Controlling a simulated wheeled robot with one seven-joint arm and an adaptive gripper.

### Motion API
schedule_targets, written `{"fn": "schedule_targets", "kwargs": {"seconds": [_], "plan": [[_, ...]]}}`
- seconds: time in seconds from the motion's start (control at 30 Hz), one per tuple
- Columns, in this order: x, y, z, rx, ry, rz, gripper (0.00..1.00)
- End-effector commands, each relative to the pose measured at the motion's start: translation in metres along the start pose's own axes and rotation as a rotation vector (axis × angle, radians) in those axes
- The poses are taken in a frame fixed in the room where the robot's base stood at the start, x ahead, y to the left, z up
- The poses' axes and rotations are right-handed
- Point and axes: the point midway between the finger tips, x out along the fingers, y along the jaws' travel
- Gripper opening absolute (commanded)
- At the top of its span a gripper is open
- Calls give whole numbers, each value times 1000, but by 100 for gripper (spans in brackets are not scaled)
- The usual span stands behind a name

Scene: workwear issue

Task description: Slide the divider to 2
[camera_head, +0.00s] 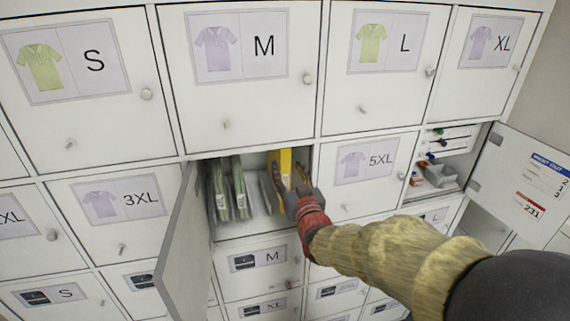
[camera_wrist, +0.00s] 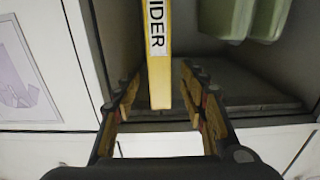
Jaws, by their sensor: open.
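The divider (camera_head: 285,166) is a yellow upright panel inside an open locker compartment (camera_head: 262,230) in the middle of the cabinet. In the wrist view the divider (camera_wrist: 154,50) shows its front edge with a white label reading "IDER", the rest cut off by the frame. My gripper (camera_head: 290,190) reaches into the compartment's right side. In the wrist view my gripper (camera_wrist: 160,100) is open, with one finger on each side of the divider's lower front end; I cannot tell whether either touches it. No mark for 2 is readable.
Green packaged garments (camera_head: 230,190) stand left of the divider; they also show in the wrist view (camera_wrist: 250,15). The compartment's door (camera_head: 183,245) hangs open at the left. Another open compartment (camera_head: 440,160) at the right holds small items, its door (camera_head: 525,185) swung right. Closed labelled doors surround them.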

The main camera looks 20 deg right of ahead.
Motion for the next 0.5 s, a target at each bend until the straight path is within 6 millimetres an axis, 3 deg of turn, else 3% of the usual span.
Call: {"fn": "schedule_targets", "kwargs": {"seconds": [0.2, 0.5], "plan": [[27, 0, 1, 0, -2, 0, 42], [38, 0, 1, 0, -2, 0, 42]]}}
